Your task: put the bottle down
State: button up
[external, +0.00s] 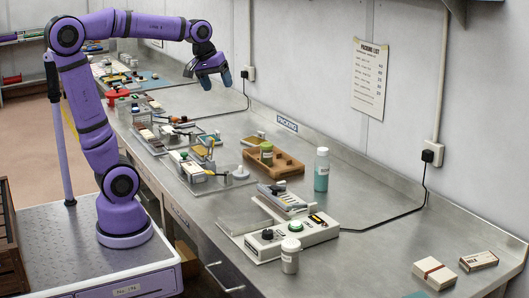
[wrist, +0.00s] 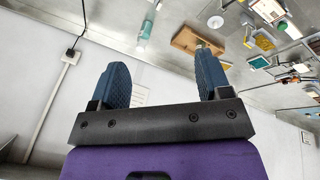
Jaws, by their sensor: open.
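A bottle with teal contents and a pale cap (external: 321,170) stands upright on the steel bench (external: 385,215), right of a wooden tray. It also shows in the wrist view (wrist: 146,29), near the top edge. A green-lidded jar (external: 266,153) is at the wooden tray. My gripper (external: 214,84) is raised above the bench, well left of the teal bottle and apart from it. In the wrist view its fingers (wrist: 160,62) are spread, with nothing between them.
The wooden tray (external: 288,164) lies beside the teal bottle. A grey control box with buttons (external: 310,235) sits in front, its cable running to a wall socket. Two small boxes (external: 435,273) (external: 478,261) lie at right. Clear bench lies between them and the teal bottle. The wall (external: 300,60) runs behind.

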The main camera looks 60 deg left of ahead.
jog(key=s+f+m, duration=0.3)
jog(key=s, duration=0.5)
jog(key=s+d+f+m+t, duration=0.1)
jog(key=s+f+m, duration=0.3)
jog(key=s, duration=0.3)
jog(key=shift+s+d+f+y, duration=0.25)
jog(key=shift+s+f+y, duration=0.05)
jog(key=shift+s, duration=0.05)
